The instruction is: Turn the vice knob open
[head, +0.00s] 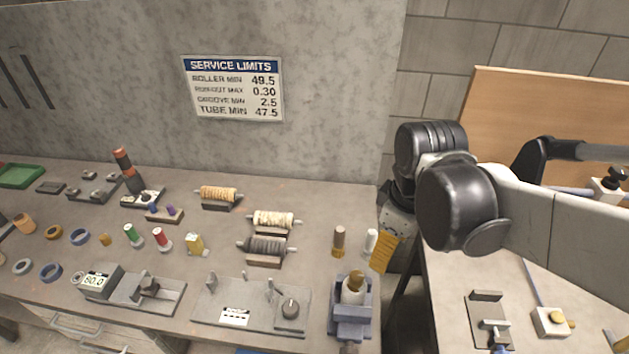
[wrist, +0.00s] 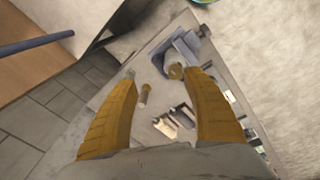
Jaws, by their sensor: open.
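A blue-grey vice (head: 347,324) stands near the front right corner of the left bench. A pale cylinder with a brass-coloured top (head: 355,285) stands upright in it. A small grey part at the vice's front, at the picture's bottom edge, may be its knob; I cannot tell. My gripper (head: 381,254), with yellow fingers, is above and to the right of the vice at the bench's right edge. In the wrist view the fingers of my gripper (wrist: 160,73) are spread wide with nothing held, and the vice (wrist: 186,48) lies beyond them, apart.
Rollers on stands (head: 264,246) are further back. A second bench (head: 445,310) stands right, across a gap. A concrete wall (head: 330,80) rises behind.

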